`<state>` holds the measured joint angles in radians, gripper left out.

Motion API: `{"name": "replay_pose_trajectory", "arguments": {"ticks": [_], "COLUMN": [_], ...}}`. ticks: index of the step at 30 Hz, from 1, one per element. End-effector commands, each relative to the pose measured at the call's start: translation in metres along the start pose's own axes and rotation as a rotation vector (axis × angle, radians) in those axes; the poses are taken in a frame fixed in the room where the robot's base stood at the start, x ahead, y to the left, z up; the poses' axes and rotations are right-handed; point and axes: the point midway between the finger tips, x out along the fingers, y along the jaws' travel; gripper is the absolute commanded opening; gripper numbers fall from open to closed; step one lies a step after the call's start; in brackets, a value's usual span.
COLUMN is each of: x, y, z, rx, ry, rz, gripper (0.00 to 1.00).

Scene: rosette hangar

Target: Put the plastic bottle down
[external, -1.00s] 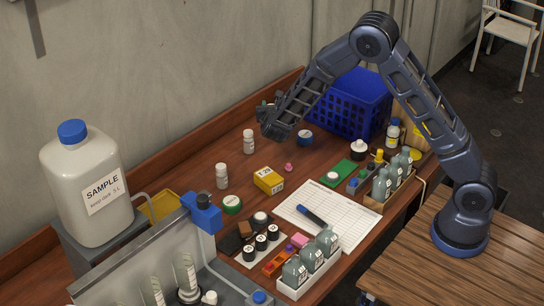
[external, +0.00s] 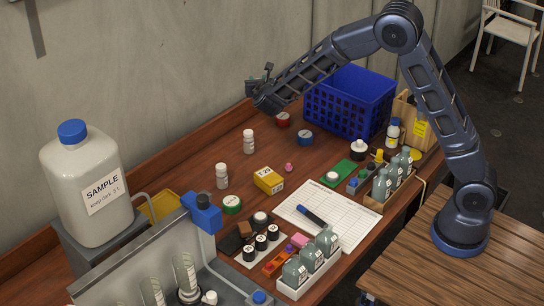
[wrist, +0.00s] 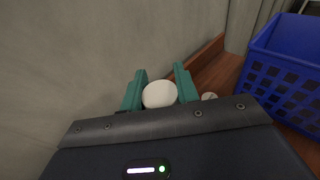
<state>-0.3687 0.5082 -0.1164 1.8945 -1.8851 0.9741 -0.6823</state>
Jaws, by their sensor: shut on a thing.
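My gripper (wrist: 160,92) is shut on the plastic bottle, whose round white top (wrist: 160,94) shows between the teal fingers in the wrist view. In the external view my gripper (external: 257,88) is raised above the back of the wooden bench, near the wall. The bottle is mostly hidden there by the gripper and wrist, so its body and tilt cannot be told.
A blue crate (external: 349,101) stands right of my gripper. Two white bottles (external: 249,141) (external: 221,176), a red tin (external: 282,119), a blue tin (external: 306,138) and a yellow box (external: 268,181) stand on the bench. Bare wood (external: 262,117) lies at the back.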

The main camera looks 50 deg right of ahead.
Motion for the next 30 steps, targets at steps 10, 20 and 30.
{"name": "replay_pose_trajectory", "arguments": {"ticks": [10, 20, 30], "x": [-0.066, -0.152, -0.255], "y": [0.139, 0.254, 0.347], "z": [-0.011, -0.026, -0.045], "rx": [-0.044, -0.100, -0.164], "ry": [0.000, 0.003, 0.006], "rz": [0.309, 0.586, 0.844], "gripper": [0.10, 0.10, 0.10]}}
